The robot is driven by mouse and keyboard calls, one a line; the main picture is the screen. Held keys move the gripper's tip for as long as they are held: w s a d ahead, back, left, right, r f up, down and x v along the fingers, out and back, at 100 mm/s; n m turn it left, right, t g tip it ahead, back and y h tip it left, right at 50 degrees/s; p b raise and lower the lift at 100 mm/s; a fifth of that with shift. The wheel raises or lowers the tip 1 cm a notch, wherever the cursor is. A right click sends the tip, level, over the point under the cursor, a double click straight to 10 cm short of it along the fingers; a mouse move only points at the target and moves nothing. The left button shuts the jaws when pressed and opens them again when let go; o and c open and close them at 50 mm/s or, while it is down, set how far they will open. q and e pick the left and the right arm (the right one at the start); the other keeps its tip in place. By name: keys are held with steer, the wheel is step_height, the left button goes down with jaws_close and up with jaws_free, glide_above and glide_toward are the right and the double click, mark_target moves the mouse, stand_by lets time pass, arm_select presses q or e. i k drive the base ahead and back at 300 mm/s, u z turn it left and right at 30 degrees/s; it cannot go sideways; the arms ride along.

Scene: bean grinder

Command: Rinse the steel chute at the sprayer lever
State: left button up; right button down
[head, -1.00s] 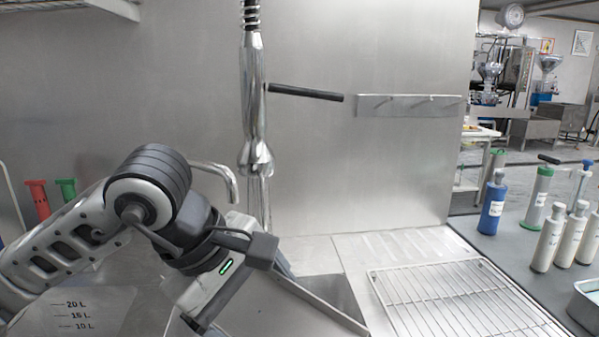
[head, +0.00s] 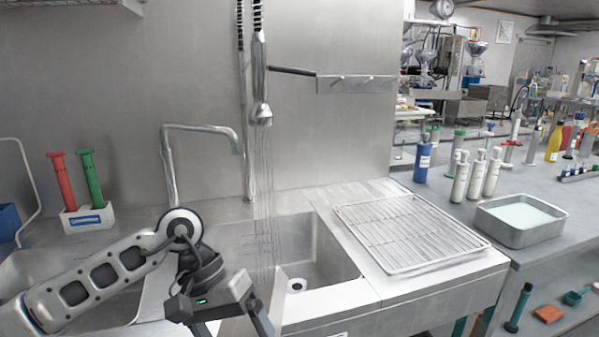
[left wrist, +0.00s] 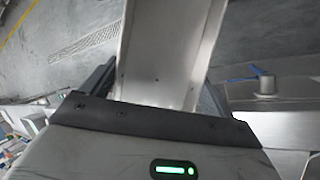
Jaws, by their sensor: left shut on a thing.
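The steel chute (left wrist: 165,55) is a pale metal trough held between my left gripper's fingers in the left wrist view. In the head view my left gripper (head: 245,316) is low at the front of the sink, shut on the chute, which is mostly hidden or cut off by the lower edge. The chrome sprayer (head: 260,85) hangs over the basin, with its dark lever (head: 293,71) pointing right. Thin streams of water (head: 264,190) fall from its head into the basin, behind my gripper. I cannot tell whether water touches the chute. My right gripper is not in view.
The sink basin (head: 335,262) has a drain and a bent faucet (head: 205,128). A wire rack (head: 405,232) lies to its right. Red and green tools stand in a white holder (head: 88,218) at left. Bottles (head: 476,175) and a liquid-filled tray (head: 520,222) occupy the right counter.

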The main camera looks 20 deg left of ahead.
mark_target(275, 69)
steer(key=z, duration=0.95)
steer(key=i, duration=0.7)
steer(key=u, duration=0.9)
